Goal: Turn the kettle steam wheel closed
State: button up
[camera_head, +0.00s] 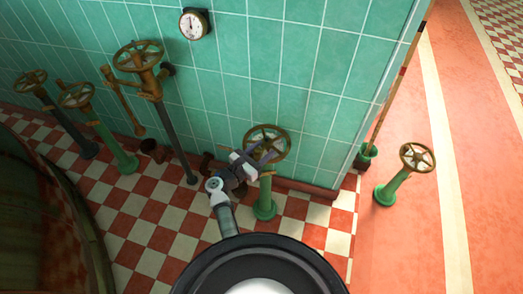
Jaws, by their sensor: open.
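A brass-coloured handwheel (285,135) sits on a green pedestal (265,200) close to the tiled wall. I cannot tell from any marking which wheel is the kettle steam wheel. My gripper (268,153) is at this wheel's near left side, with its open fingers overlapping the rim and spokes in the picture. Whether the fingers touch the rim cannot be made out. The gripper and wrist hide part of the wheel's left side and lower rim.
More handwheels stand left along the wall: a tall brass one (138,54), a green-post one (76,95) and a dark-post one (30,82). Another green-post wheel (417,157) stands right. A large dark vessel (35,225) fills the lower left. A gauge (194,23) hangs above.

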grip_shut()
jog(key=shift+f+b, duration=0.1)
jog(key=shift+b, duration=0.2)
